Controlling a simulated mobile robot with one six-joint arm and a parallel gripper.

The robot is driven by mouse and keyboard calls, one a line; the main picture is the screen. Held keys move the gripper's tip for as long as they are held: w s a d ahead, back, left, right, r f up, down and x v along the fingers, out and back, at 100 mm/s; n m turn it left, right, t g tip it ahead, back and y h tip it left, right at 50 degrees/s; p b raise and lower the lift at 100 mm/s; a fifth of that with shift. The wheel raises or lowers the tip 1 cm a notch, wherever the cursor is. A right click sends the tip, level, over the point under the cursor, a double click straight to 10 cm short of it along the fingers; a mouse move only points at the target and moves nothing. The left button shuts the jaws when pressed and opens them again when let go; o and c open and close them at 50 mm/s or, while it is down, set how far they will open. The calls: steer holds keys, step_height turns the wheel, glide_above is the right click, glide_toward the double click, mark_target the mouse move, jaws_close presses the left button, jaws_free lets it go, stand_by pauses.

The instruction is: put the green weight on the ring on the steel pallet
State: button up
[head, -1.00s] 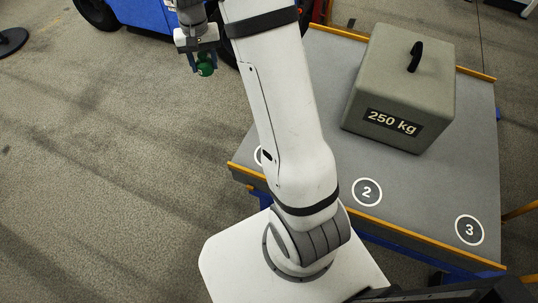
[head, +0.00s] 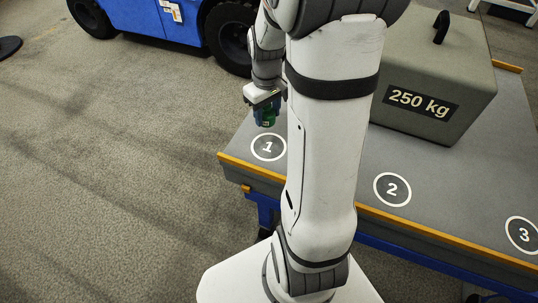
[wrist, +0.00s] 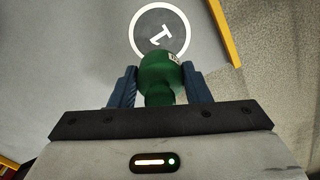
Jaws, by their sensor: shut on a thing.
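The grey deck with yellow edges, which looks like the steel pallet (head: 345,232), carries white rings numbered 1 (head: 268,147), 2 (head: 392,189) and 3 (head: 522,235). In the head view the weight appears just behind ring 1; its height is hard to tell. In the wrist view ring 1 (wrist: 162,31) lies just beyond the weight, partly hidden by it.
A large grey block marked 250 kg (head: 432,75) stands on the deck, right of my arm. A blue vehicle (head: 165,18) with black tyres is at the back left. My arm hides part of the deck.

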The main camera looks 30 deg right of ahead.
mark_target(269, 146)
steer(key=f+b, duration=0.3)
steer(key=f, duration=0.7)
steer(key=shift+s+f, duration=0.2)
steer(key=shift+f, duration=0.15)
steer(key=o, duration=1.4)
steer(key=shift+c, duration=0.2)
